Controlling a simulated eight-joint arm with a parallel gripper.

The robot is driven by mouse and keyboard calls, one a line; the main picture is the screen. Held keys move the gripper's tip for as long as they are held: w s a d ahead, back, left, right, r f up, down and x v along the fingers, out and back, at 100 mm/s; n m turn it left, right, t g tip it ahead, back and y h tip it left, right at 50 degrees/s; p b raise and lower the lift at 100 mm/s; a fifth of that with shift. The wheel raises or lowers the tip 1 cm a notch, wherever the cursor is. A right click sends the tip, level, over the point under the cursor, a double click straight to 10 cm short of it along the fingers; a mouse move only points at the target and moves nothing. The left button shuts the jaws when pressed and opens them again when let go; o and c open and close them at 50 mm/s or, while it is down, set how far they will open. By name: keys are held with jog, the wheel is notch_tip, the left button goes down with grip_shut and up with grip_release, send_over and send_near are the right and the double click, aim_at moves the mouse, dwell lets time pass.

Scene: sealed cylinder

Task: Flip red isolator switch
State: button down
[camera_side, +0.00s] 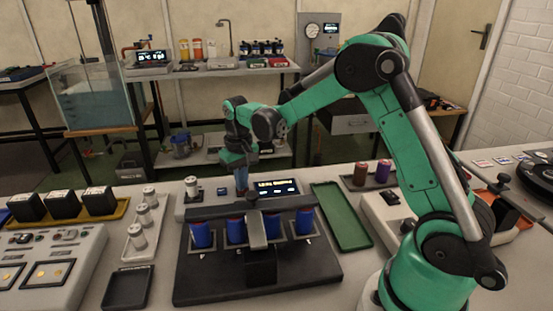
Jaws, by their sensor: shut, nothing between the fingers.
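My gripper (241,188) points straight down at the centre of the bench, just left of a small display (277,188) with yellow text. Its fingers are small in this view and look shut, with nothing visible between them. Its tip is close to the grey console (208,208) behind the cylinder rack; I cannot tell whether it touches. I cannot clearly pick out a red isolator switch; the area under the fingertips is hidden. A dark rack (258,285) holds several blue cylinders (201,235) with red tops, with a grey upright part at its middle.
A green tray (341,218) lies right of the rack. A white tray with several pale cylinders (138,236) and an empty black tray (127,288) lie left. A grey control panel (50,262) is at far left. A box with a black switch (391,198) stands near my base.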

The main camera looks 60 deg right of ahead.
jog(key=shift+r, duration=3.45)
jog(key=s+a+r+n+t, duration=0.1)
jog(key=s+a+t, duration=0.1)
jog(key=s, duration=0.2)
jog(key=s+a+r+n+t, duration=0.1)
jog(key=s+a+t, duration=0.1)
jog(key=s+a, duration=0.1)
jog(key=s+a+r+t, duration=0.1)
jog(key=s+a+t, duration=0.1)
jog(key=s, duration=0.3)
jog(key=shift+a+n+t, duration=0.3)
jog(key=shift+n+t, duration=0.1)
jog(key=shift+s+a+f, duration=0.1)
jog(key=shift+s+f, duration=0.1)
jog(key=shift+s, duration=0.05)
